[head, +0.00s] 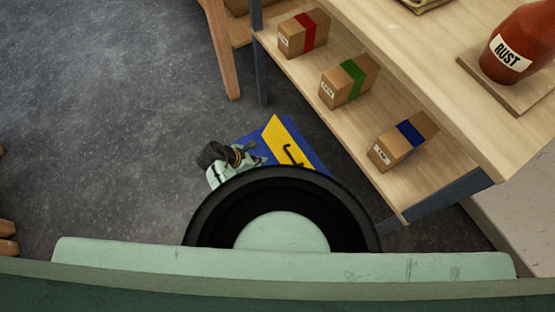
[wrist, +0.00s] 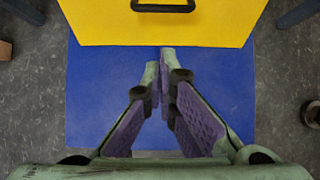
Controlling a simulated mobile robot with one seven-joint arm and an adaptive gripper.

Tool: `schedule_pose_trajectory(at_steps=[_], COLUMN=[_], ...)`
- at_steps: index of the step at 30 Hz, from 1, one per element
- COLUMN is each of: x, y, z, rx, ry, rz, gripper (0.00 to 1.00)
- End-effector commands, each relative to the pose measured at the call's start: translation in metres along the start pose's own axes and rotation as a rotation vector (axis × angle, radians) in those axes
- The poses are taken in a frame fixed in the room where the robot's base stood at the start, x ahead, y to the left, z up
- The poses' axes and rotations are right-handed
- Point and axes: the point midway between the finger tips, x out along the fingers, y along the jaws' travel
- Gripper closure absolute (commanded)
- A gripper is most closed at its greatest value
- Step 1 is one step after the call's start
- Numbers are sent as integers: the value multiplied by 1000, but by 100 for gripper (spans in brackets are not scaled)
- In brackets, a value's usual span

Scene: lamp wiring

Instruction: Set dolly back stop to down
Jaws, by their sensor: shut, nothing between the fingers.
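The dolly has a blue deck (head: 250,133), which fills the middle of the wrist view (wrist: 95,110). Its back stop is a yellow panel (head: 278,138) with a black handle (head: 292,155). In the wrist view the yellow panel (wrist: 110,25) spans the top, its handle (wrist: 163,7) cut by the frame edge. The panel's exact tilt is hard to tell. My gripper (wrist: 160,62) is shut and empty, its tips over the blue deck near the panel's lower edge in the picture. In the head view my gripper (head: 232,155) is left of the panel; my own body hides the dolly's near part.
A wooden shelf (head: 310,75) stands right of the dolly, with cartons banded red (head: 303,33), green (head: 349,81) and blue (head: 403,140). A red RUST jar (head: 520,45) stands on the top. Grey floor (head: 100,120) is open at left.

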Motion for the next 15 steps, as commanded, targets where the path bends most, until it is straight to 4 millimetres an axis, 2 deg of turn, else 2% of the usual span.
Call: schedule_pose_trajectory(at_steps=[4, 7, 15], x=[1, 12, 68], y=[2, 1, 2], z=[-2, -1, 0], rx=[-5, -3, -3], ry=[-17, -17, -16], rz=[12, 9, 8], gripper=[100, 100, 100])
